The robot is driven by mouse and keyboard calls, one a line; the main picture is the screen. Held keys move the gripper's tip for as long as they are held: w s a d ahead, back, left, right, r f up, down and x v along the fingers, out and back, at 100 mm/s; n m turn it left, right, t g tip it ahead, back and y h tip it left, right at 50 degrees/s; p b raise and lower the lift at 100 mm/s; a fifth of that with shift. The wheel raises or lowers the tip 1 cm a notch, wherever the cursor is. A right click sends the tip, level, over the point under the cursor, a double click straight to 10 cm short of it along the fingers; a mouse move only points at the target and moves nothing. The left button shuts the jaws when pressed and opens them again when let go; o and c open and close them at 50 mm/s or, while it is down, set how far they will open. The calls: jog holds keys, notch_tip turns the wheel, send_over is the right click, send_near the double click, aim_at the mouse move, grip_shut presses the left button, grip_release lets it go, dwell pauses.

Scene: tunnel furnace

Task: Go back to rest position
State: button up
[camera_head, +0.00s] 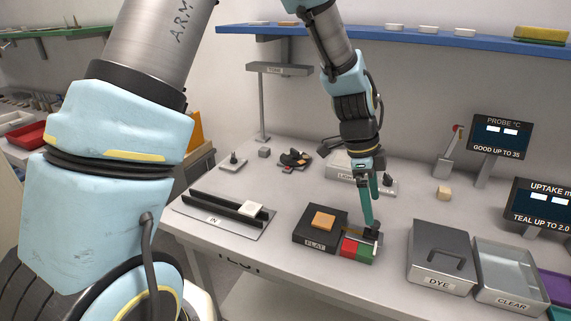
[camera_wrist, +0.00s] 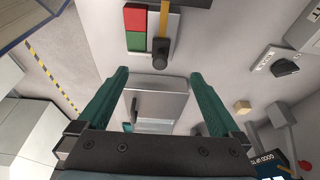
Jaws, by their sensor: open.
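My gripper (camera_head: 369,208) hangs from my arm above the middle of the white table, teal fingers pointing down. In the head view its fingertips appear close to a dark knob at the red and green panel (camera_head: 356,249); whether they touch it I cannot tell. In the wrist view my gripper (camera_wrist: 161,74) has its two teal fingers wide apart with nothing held between them. The red and green panel (camera_wrist: 135,28) and the dark knob (camera_wrist: 160,60) lie beyond the fingertips there. The grey lidded DYE box (camera_wrist: 170,100) shows between the fingers.
The FLAT block (camera_head: 315,241) with an orange tile stands left of the panel. The IN rack (camera_head: 215,208) holds a white tile. The DYE box (camera_head: 440,260) and CLEAR tray (camera_head: 510,302) stand right. A blue shelf (camera_head: 400,38) and PROBE display (camera_head: 500,137) are behind.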

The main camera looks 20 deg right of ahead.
jog(key=w+a+r+n+t, duration=0.1)
jog(key=w+a+n, duration=0.25)
jog(key=a, duration=0.35)
jog(key=w+a+r+n+t+y, duration=0.1)
jog(key=w+a+r+n, duration=0.15)
jog(key=a+n, duration=0.4)
jog(key=w+a+n+t, duration=0.1)
jog(key=w+a+n, duration=0.25)
jog(key=a, duration=0.55)
jog(key=s+a+r+n+y, duration=0.1)
jog(key=s+a+r+n, duration=0.1)
jog(key=a+n, duration=0.9)
jog(key=a, duration=0.6)
jog(key=shift+r+t, duration=0.2)
jog(key=shift+t, duration=0.2)
